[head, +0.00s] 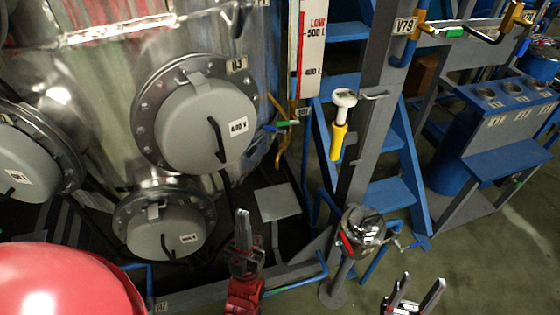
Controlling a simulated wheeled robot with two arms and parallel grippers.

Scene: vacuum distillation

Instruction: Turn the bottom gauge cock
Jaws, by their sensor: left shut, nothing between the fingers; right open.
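The level gauge (311,50) is a white upright scale marked LOW, in front of the steel vessel at the upper middle. At its foot is a small cock with a green handle (287,123), which I take for the bottom gauge cock. The handle lies roughly sideways. My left gripper (243,217) is shut and empty, pointing up, below and left of the cock and apart from it. My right gripper (415,290) is open and empty at the bottom right, well away from the cock.
A yellow-and-white device (341,125) hangs on the grey post right of the gauge. A metal pot with a red handle (362,227) stands between my grippers. Blue stairs (388,192) rise behind. Round grey hatches (205,123) project from the vessel. A red dome (62,280) fills the lower left.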

